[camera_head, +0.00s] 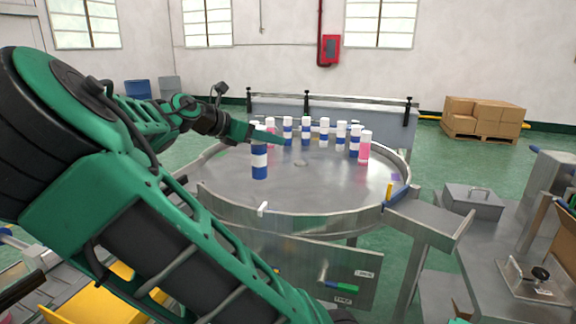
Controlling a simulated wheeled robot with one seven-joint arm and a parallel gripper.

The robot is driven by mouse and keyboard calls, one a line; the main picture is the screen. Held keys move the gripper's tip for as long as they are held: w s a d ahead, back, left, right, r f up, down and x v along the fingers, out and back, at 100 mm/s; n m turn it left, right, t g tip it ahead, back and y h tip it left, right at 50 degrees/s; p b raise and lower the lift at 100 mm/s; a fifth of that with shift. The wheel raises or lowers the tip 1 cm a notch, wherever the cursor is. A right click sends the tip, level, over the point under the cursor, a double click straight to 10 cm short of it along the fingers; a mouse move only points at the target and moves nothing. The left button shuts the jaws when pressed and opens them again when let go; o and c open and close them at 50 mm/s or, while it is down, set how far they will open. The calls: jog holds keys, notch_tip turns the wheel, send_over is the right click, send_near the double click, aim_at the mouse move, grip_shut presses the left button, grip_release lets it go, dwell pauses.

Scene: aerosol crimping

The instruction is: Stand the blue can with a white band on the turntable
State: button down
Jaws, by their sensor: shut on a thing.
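The blue can with a white band (260,171) is upright over the left part of the round metal turntable (312,188). My gripper (263,136) is shut on the can near its top, and the green fingers hide part of the upper can. The can's base looks at or very close to the turntable surface; I cannot tell whether it touches.
Several blue-and-white cans (324,131) stand along the turntable's far side, with a pink can (364,147) at their right end. A raised metal rim (290,224) runs around the turntable. Its middle and front are mostly clear. A metal side table (500,262) stands at the right.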

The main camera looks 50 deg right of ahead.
jog(key=w+d+f, duration=0.2)
jog(key=d+f, duration=0.9)
dwell(0.4)
jog(key=shift+d, duration=0.1)
jog(key=c, duration=1.2)
grip_release()
jog(key=v, duration=1.2)
